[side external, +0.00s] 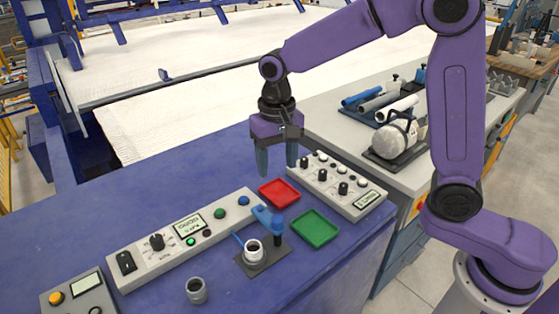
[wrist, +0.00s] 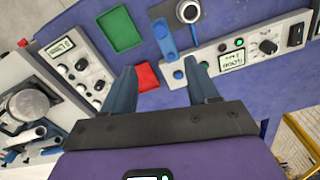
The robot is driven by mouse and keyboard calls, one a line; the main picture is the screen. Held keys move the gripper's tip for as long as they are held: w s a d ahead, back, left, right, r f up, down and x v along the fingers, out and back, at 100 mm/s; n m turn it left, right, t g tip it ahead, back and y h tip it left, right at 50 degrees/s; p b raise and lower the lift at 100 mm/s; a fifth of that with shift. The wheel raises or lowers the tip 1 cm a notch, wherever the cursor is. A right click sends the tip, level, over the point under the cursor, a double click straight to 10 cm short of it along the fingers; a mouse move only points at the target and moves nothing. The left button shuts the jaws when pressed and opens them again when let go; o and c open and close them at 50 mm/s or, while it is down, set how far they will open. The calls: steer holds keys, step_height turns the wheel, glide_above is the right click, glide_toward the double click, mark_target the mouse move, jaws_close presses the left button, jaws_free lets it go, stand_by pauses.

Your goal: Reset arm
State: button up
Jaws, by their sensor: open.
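My gripper (side external: 277,166) is open and empty, pointing down above the blue table, behind the red tray (side external: 279,194). In the wrist view its two fingers (wrist: 160,70) are spread apart, with the red tray (wrist: 147,78) showing between them. A short grey pipe piece (side external: 196,291) stands alone on the table near the front. Another pipe piece (side external: 253,250), with a pale rim, stands on a dark fixture plate beside a blue lever (side external: 266,218). The gripper is well apart from both pipes. A ring-shaped piece (wrist: 188,11) shows at the top of the wrist view.
A green tray (side external: 315,229) lies right of the fixture and is empty, as is the red one. A long control panel (side external: 185,238) and a second knobbed panel (side external: 338,186) flank the trays. A grey side bench (side external: 340,120) holds tubes and a white mask-like object.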

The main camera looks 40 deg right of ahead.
steer(key=shift+s, duration=0.1)
steer(key=s+d+n, duration=0.4)
steer(key=s+n, duration=0.1)
steer(key=s, duration=0.4)
steer(key=s+d+n, duration=0.4)
steer(key=s+n, duration=0.1)
steer(key=s, duration=0.3)
steer(key=s+d+n, duration=0.4)
steer(key=s+n, duration=0.1)
steer(key=s, duration=0.4)
steer(key=shift+s+f, duration=0.3)
steer(key=shift+f, duration=0.1)
